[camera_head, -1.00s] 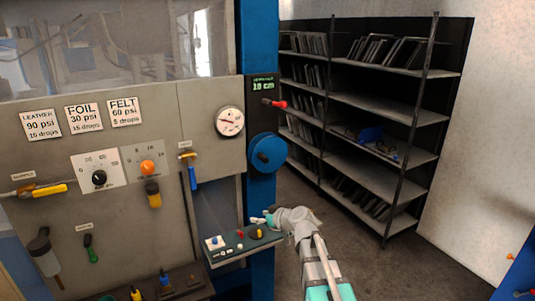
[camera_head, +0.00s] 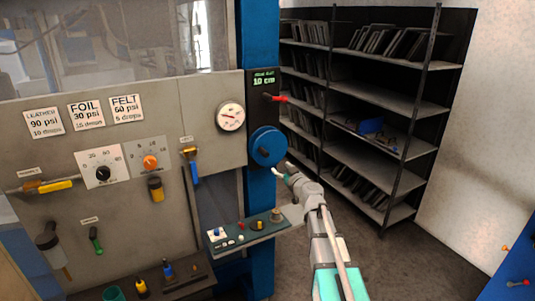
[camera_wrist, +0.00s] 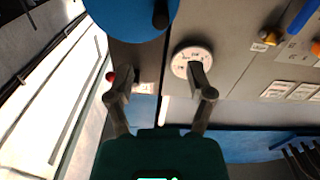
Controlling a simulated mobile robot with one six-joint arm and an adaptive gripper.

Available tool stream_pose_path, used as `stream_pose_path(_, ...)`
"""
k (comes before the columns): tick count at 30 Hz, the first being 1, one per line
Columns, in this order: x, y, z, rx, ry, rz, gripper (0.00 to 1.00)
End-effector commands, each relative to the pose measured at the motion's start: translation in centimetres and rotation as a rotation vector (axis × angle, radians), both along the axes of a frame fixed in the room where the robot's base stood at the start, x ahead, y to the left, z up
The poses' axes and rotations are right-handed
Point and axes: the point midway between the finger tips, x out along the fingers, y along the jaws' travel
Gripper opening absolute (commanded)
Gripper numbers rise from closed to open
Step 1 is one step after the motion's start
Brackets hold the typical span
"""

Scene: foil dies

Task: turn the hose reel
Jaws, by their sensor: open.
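The hose reel (camera_head: 267,146) is a round blue disc with a small dark handle knob, mounted on the blue post right of the grey panel. The reel (camera_wrist: 122,18) also shows at the top of the wrist view, cut off by the frame edge, with its dark knob (camera_wrist: 160,14) hanging near the rim. My gripper (camera_head: 283,170) is just below and right of the reel in the head view. In the wrist view my gripper (camera_wrist: 158,76) has its two fingers spread with nothing between them. The fingertips look apart from the reel and knob.
A red-tipped lever (camera_head: 275,98) and a green-lettered display (camera_head: 264,79) sit above the reel. A pressure gauge (camera_head: 231,117) is to its left. A small control ledge (camera_head: 245,234) juts out below. Dark shelves (camera_head: 370,100) stand behind; floor is clear at right.

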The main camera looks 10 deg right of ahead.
Motion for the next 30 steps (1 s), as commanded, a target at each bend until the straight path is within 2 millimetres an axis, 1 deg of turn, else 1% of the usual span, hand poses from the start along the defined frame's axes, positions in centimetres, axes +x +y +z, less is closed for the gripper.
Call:
stream_pose_path(5,0.6,0.2,0.0,0.0,0.0,0.001,0.69)
stream_pose_path(11,2.4,0.6,0.0,0.0,0.0,0.001,0.69)
stream_pose_path(24,8.7,2.6,0.0,0.0,0.001,0.001,0.69)
stream_pose_path(30,11.3,3.5,0.0,0.0,0.001,0.0,0.69)
